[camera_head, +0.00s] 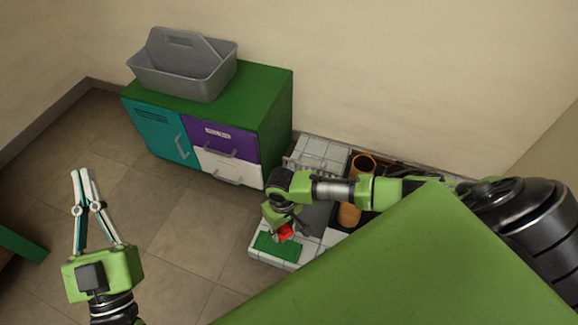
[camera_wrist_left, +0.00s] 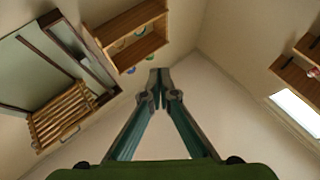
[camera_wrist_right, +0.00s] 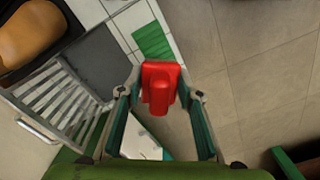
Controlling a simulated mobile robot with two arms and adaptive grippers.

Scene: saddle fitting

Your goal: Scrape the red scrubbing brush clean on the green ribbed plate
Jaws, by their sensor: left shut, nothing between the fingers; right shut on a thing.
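The red scrubbing brush (camera_wrist_right: 160,88) is between the fingers of my right gripper (camera_wrist_right: 165,90), which is shut on it. In the head view the brush (camera_head: 285,232) shows just above the green ribbed plate (camera_head: 272,246); I cannot tell if they touch. The plate lies flat on a white tiled top and also shows behind the brush in the right wrist view (camera_wrist_right: 152,38). My left gripper (camera_head: 80,172) is shut and empty, raised over the floor at the left. In the left wrist view its fingertips (camera_wrist_left: 159,75) meet.
A grey rack (camera_wrist_right: 60,100) stands beside the plate, with brown boots (camera_head: 352,205) behind. A green cabinet (camera_head: 265,110) with teal, purple and white fronts carries a grey caddy (camera_head: 190,75). A green surface (camera_head: 400,265) fills the lower right. Tiled floor (camera_head: 170,230) is clear between.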

